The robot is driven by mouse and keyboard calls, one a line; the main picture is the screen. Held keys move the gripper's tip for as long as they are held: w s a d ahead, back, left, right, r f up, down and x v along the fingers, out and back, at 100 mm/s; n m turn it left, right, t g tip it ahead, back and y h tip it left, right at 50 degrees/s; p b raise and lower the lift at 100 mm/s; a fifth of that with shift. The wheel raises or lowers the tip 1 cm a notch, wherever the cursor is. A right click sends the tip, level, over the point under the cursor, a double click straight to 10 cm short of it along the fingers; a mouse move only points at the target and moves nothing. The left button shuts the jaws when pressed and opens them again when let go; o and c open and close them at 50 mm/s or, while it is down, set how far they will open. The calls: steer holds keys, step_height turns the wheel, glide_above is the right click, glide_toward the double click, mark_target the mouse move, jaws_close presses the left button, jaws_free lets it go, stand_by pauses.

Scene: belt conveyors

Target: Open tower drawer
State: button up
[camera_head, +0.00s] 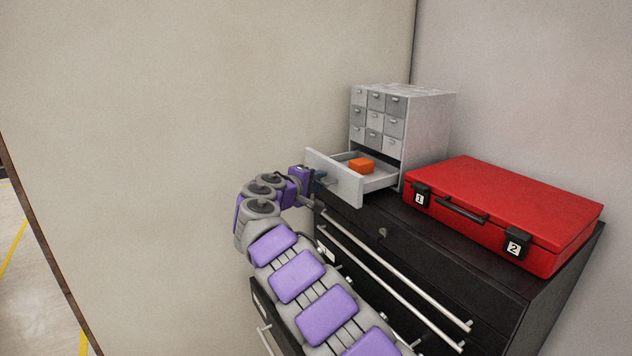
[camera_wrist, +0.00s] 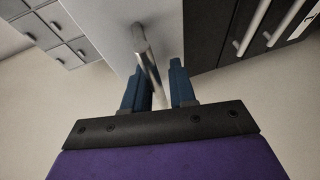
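The small grey drawer tower (camera_head: 428,125) stands in the corner on the black cabinet. Its wide bottom drawer (camera_head: 338,182) is pulled well out, and an orange block (camera_head: 361,165) lies inside. My gripper (camera_head: 320,180) is at the drawer's front; its fingertips are small and partly unclear in the head view. In the wrist view, the two blue fingers of my gripper (camera_wrist: 160,82) stand apart, with the silver drawer handle (camera_wrist: 147,55) between them. A gap shows between the handle and the right finger. The drawer front (camera_wrist: 165,25) shows behind.
A red case (camera_head: 510,205) with latches marked 1 and 2 lies right of the tower on the black cabinet (camera_head: 440,260). The cabinet has long silver handles along its front. Walls close in behind and right. The floor shows at far left.

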steer(key=v, duration=1.7)
steer(key=shift+a+p, duration=0.25)
steer(key=shift+p, duration=0.1)
steer(key=s+d+r+m+g+h, duration=0.1)
steer(key=s+d+m+g, duration=0.3)
steer(key=d, duration=0.5)
steer(key=s+d+m+g, duration=0.1)
steer(key=s+d+g, duration=0.1)
steer(key=s+d, duration=0.6)
steer(key=s+d+f+m+g+y+b, duration=0.1)
steer(key=s+d+f+m+g+y, duration=0.2)
steer(key=s+d, duration=0.75)
steer(key=s+a+f+g+y, duration=0.1)
steer(key=s+a+f+y, duration=0.1)
steer(key=s+f, duration=0.4)
steer(key=s+a+f+g+y, duration=0.2)
steer(key=s+f, duration=0.4)
steer(key=s, duration=0.7)
steer(key=s+a+f+m+g+y+b, duration=0.1)
steer(key=s+a+f+y, duration=0.3)
steer(key=s, duration=0.6)
step_height(320, 180, down, 3)
steer(key=shift+a+r+g, duration=0.1)
steer(key=shift+a+g, duration=0.4)
steer(key=shift+a, duration=0.5)
